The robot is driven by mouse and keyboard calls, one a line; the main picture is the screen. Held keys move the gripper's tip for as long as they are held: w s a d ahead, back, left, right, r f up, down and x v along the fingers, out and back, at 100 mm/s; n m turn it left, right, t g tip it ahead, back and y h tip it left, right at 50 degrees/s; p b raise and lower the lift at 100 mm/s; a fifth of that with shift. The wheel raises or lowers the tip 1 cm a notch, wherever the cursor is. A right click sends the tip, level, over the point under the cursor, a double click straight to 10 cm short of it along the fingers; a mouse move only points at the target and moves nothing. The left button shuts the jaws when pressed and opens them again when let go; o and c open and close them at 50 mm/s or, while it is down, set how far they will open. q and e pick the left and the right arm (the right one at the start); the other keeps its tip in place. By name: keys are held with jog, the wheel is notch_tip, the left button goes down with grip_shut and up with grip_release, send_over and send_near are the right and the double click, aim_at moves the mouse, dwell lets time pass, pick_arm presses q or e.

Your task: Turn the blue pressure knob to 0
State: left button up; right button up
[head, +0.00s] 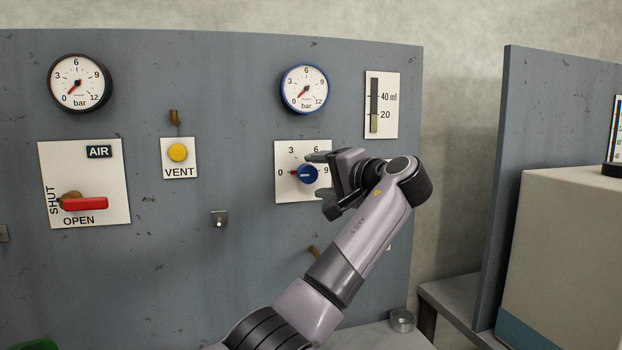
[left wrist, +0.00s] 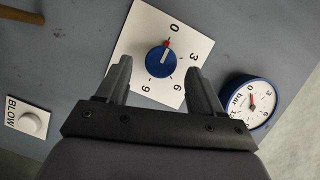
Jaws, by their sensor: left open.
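The blue pressure knob (head: 308,174) sits on a white dial plate (head: 287,151) on the grey panel. Its red pointer points left to the 0 mark. In the left wrist view the knob (left wrist: 158,62) also has its red pointer turned toward the 0. My left gripper (head: 323,175) is open in front of the knob, to its right in the head view. In the left wrist view its two fingers (left wrist: 158,73) lie on either side, with gaps to the knob. The blue-rimmed bar gauge (head: 306,88) has its needle near 0. My right gripper is out of view.
A black-rimmed gauge (head: 80,83), a red valve handle (head: 85,204) at OPEN and a yellow VENT button (head: 178,152) are on the panel's left. A level gauge (head: 390,104) is upper right of the knob. A BLOW button (left wrist: 30,123) shows in the left wrist view.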

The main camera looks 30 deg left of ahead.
pick_arm(q)
jog(key=shift+v, duration=1.4)
